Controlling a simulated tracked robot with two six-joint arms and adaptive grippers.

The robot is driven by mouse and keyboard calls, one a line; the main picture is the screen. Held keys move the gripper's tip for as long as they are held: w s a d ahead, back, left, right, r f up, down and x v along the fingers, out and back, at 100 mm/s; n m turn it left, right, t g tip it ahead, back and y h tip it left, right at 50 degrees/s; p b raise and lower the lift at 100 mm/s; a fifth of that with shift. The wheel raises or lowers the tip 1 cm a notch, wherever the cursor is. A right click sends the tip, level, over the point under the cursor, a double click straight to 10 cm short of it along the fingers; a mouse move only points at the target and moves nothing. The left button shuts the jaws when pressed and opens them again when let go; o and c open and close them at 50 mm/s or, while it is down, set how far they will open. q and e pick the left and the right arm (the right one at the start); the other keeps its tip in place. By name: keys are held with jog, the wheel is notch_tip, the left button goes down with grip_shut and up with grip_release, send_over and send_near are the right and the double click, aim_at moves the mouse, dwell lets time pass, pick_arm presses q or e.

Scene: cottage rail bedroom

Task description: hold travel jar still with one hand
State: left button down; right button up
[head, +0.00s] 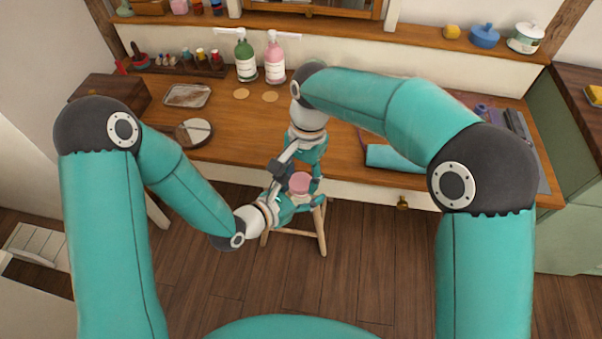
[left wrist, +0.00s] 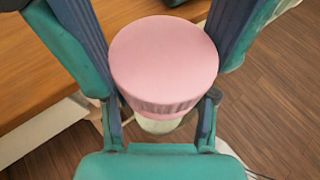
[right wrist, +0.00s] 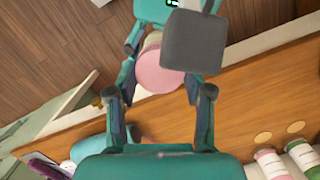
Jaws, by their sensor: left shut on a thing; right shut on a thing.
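The travel jar has a pink lid (head: 299,183) and a pale body, and it is held up in front of the desk. My left gripper (head: 299,197) is shut on the jar from the lower left. In the left wrist view the ribbed pink lid (left wrist: 164,62) sits between the fingers, with a little of the pale body (left wrist: 158,126) below it. My right gripper (head: 304,172) reaches down from the desk side and is shut on the jar at its lid. In the right wrist view the lid (right wrist: 161,70) lies between the fingers, and the contact is partly hidden.
A wooden stool (head: 320,232) stands below the grippers. The desk (head: 225,148) carries green (head: 245,60) and pink (head: 275,62) pump bottles, a glass tray (head: 187,95), a round dish (head: 194,131) and a teal roll (head: 392,158). The floor in front is clear.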

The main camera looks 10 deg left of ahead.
jog(key=shift+f, duration=0.2)
jog(key=m, duration=0.7)
jog(key=shift+s+d+t+y, duration=0.1)
jog(key=shift+t+y, duration=0.3)
jog(key=m, duration=0.4)
jog(key=shift+t, duration=0.3)
jog(key=m, duration=0.5)
jog(key=shift+t, duration=0.4)
jog(key=o, duration=0.7)
jog(key=shift+o, duration=0.2)
